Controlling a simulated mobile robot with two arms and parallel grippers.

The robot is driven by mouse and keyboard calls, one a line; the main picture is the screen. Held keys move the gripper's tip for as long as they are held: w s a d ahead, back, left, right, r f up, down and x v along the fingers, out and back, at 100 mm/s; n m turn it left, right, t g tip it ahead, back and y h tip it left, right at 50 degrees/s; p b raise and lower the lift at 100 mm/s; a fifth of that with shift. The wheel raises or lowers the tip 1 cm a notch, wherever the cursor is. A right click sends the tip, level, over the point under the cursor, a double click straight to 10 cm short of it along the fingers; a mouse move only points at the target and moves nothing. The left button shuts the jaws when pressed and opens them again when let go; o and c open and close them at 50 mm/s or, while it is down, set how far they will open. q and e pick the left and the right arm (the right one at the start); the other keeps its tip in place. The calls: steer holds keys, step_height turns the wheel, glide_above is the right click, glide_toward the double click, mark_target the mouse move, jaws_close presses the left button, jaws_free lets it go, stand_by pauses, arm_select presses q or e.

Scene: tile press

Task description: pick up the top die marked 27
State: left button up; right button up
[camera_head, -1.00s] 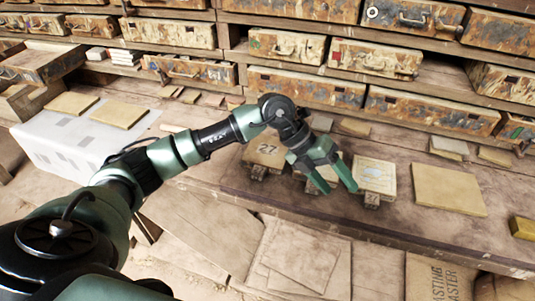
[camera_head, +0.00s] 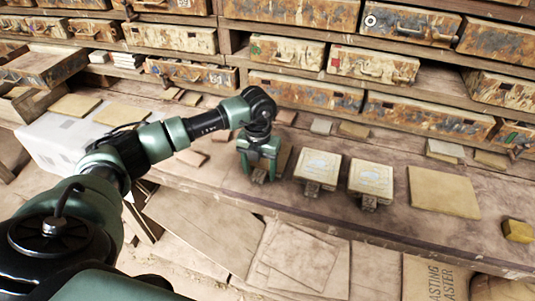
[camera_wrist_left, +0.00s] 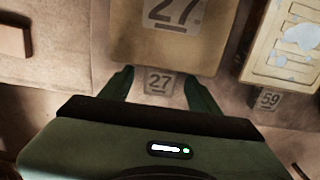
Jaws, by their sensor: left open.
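The die marked 27 (camera_wrist_left: 190,50) is a tan block with a dark 27 on its top face, at the top of the left wrist view. A small tag-like handle (camera_wrist_left: 160,84), also marked 27, sticks out from its near side. My left gripper (camera_head: 260,172) is open and points down over this die at the bench's near side. In the left wrist view its fingers stand on either side of the small handle, with gaps visible; I cannot tell their height above it. In the head view the gripper hides most of the die.
Two pale dies stand to the right, a middle one (camera_head: 318,165) and a right one (camera_head: 371,178). The middle one's tag (camera_wrist_left: 268,100) reads 59. A flat tan board (camera_head: 443,191) lies farther right. Drawers (camera_head: 305,90) line the back of the bench.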

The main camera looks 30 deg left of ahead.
arm_select(q)
steer(key=shift+f, duration=0.2)
jaws_close()
steer(key=shift+w+r, duration=0.15)
stand_by(1.2)
